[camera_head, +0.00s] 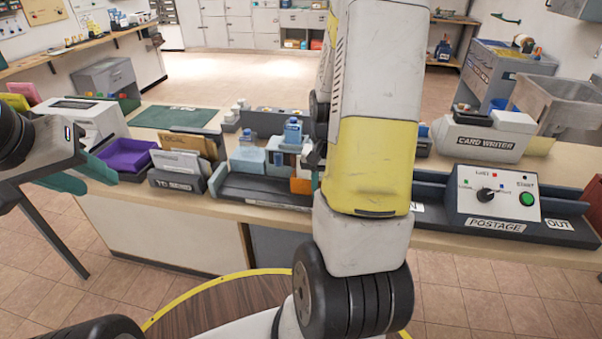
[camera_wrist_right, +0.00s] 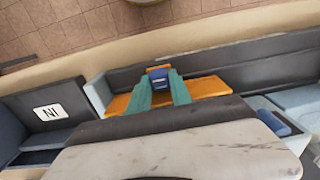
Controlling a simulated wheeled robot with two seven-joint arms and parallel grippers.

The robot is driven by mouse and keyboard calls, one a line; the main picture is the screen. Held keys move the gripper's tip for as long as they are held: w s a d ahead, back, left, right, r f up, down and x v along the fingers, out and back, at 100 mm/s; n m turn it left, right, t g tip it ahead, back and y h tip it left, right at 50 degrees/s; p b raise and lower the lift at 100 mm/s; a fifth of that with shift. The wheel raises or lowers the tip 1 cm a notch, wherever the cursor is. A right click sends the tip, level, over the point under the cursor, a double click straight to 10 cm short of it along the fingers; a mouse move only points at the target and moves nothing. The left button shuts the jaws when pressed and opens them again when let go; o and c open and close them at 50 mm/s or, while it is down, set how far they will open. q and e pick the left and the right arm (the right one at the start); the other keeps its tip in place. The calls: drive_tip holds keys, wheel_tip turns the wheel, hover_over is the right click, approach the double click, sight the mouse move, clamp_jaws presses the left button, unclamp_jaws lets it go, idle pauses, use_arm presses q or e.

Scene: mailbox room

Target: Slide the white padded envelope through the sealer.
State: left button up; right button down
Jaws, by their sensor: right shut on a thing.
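A light blue machine (camera_head: 262,158) with a dark channel stands mid-counter and looks like the sealer; its light blue side also shows in the right wrist view (camera_wrist_right: 97,94). An orange flat item (camera_head: 301,186) sits in the channel at its right end. In the right wrist view my right gripper (camera_wrist_right: 162,82) is shut, with teal fingers around a blue labelled part at the orange item (camera_wrist_right: 208,87). My arm hides much of this in the head view. A whitish envelope (camera_head: 176,163) stands in the "TO SEND" rack (camera_head: 174,183). My left gripper (camera_head: 92,182) is open and empty near the purple tray.
The purple tray (camera_head: 126,154) is left of the rack. The postage machine (camera_head: 495,205) stands to the right, its "IN" label (camera_wrist_right: 47,112) visible in the right wrist view. The card writer (camera_head: 484,140) is behind it. A green mat (camera_head: 172,117) lies clear at the back left.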

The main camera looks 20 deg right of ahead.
drive_tip(key=shift+s+d, duration=0.1)
drive_tip(key=shift+d, duration=0.15)
drive_tip(key=c, duration=1.2)
unclamp_jaws()
drive_tip(key=shift+o, duration=0.2)
drive_tip(key=shift+r, duration=0.3)
wheel_tip(320, 180, up, 7)
drive_tip(key=shift+r, duration=0.15)
